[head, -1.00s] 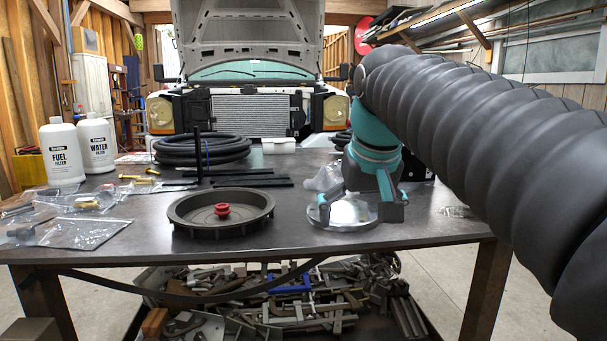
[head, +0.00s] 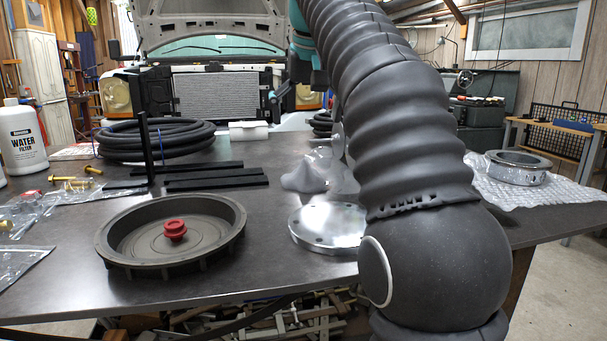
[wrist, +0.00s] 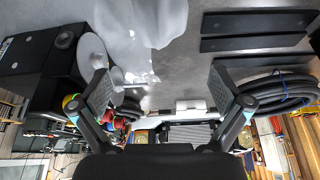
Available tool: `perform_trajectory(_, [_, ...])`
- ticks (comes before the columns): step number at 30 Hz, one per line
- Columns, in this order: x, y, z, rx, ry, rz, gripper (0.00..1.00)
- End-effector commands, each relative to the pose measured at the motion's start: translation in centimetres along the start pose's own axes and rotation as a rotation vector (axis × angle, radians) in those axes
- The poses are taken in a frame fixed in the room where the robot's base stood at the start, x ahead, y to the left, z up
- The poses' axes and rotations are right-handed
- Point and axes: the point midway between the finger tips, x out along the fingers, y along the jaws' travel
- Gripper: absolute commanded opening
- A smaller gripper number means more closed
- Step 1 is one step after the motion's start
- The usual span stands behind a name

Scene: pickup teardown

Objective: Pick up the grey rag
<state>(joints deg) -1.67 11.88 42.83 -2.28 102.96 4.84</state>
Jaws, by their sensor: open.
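The grey rag (head: 306,172) is a pale, crumpled, peaked heap on the dark table in the head view, left of my arm, which may hide part of it. Pale cloth, apparently the rag (wrist: 142,22), shows at the top of the wrist view, beyond the fingertips. My gripper (wrist: 160,80) is open, with two dark fingers spread wide and nothing between them. It is apart from the cloth. In the head view only part of the gripper shows, raised above the table near the truck front and mostly hidden by my arm.
A metal disc (head: 328,226) lies in front of the rag. A round dark tray (head: 112,250) holds a red knob (head: 174,229). Black bars (head: 215,183) and coiled hose (head: 155,140) lie left and behind. A metal ring (head: 518,168) rests on bubble wrap at right.

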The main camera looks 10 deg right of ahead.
Motion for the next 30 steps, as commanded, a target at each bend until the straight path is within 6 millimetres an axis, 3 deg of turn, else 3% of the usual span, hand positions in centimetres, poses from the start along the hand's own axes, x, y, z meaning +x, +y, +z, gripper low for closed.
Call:
perform_trajectory(9, [5.3, 0.0, 0.2, 0.000, -0.001, 0.000, 1.00])
perform_trajectory(19, [7.6, 0.1, 0.2, 0.000, 0.000, 0.000, 1.00])
perform_trajectory(30, [11.9, 0.3, 0.5, 0.000, 0.001, 0.000, 1.00])
